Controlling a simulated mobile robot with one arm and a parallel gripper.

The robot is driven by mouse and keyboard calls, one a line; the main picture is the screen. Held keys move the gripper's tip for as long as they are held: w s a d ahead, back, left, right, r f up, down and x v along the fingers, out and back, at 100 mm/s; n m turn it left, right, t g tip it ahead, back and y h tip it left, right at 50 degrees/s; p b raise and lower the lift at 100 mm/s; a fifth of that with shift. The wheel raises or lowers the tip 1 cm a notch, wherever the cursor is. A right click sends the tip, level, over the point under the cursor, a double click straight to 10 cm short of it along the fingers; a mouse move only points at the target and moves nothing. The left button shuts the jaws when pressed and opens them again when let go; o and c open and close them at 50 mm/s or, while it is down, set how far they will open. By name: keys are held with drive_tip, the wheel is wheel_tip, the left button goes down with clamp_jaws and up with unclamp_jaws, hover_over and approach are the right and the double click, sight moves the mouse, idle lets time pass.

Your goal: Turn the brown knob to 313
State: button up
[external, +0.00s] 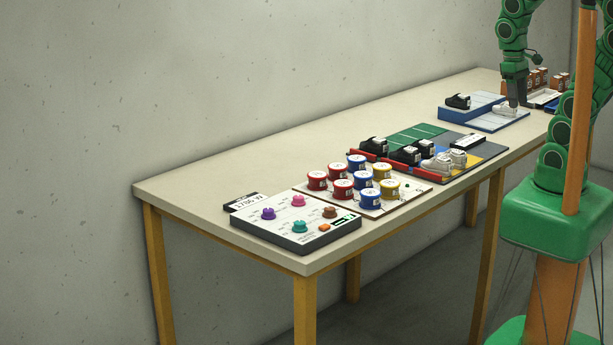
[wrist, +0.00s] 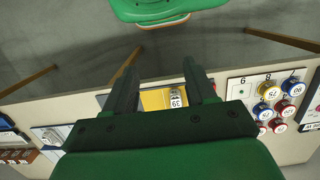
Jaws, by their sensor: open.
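The brown knob (external: 329,211) is on a white and dark control panel (external: 283,237) at the near left end of the table in the external view. A purple knob (external: 268,213), a pink knob (external: 298,200) and a teal knob (external: 299,226) share the panel. Its dial reading is too small to read. My gripper (external: 515,103) is far from the panel, low near the table's far right end. In the wrist view my gripper (wrist: 160,80) has its fingers apart, with no object held. The brown knob does not show in the wrist view.
A board with red, blue and yellow tins (external: 370,199) stands beside the panel. A colored mat (external: 415,134) with black and white shoes lies beyond it. A blue and white stand (external: 468,124) with shoes is near my gripper. The table's back left is clear.

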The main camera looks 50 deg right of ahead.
drive_tip(key=w+a+r+m+t+y, duration=0.15)
drive_tip(key=w+a+r, duration=0.3)
drive_tip(key=w, duration=0.55)
drive_tip(key=w+a+r+t, duration=0.2)
drive_tip(key=w+a+r, duration=0.25)
drive_tip(key=w, duration=0.65)
drive_tip(key=w+a+f, duration=0.1)
drive_tip(key=w+a, duration=0.7)
drive_tip(key=a, duration=0.1)
drive_tip(key=n+g+h, duration=0.2)
drive_tip(key=n, duration=0.2)
hover_over(330, 208)
drive_tip(key=shift+m+y, duration=0.25)
wheel_tip(330, 208, down, 21)
drive_tip(key=shift+r, duration=0.1)
drive_tip(key=shift+f, duration=3.8)
